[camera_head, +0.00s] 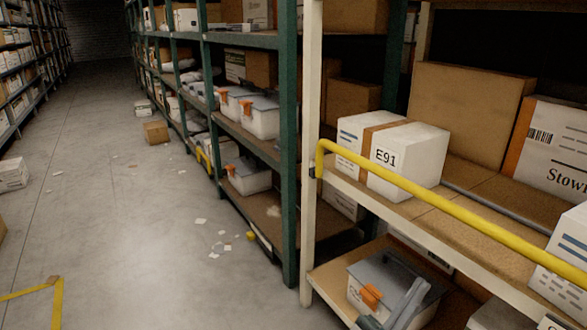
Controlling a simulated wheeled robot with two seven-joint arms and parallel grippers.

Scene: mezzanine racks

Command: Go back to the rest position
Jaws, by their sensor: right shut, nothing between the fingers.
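My right gripper (408,300) shows at the bottom edge, right of the middle. It is grey, shut and empty. It is in front of a grey-lidded bin with an orange latch (371,293) on the lower shelf and hides part of it. I cannot tell whether it touches the bin. My left gripper is not in view.
A yellow rail (440,203) runs along the front of the shelf (428,232) that holds a white box marked E91 (405,160). Green racks line the aisle. A cardboard box (156,132) and paper scraps lie on the floor (130,220). The aisle's middle is mostly clear.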

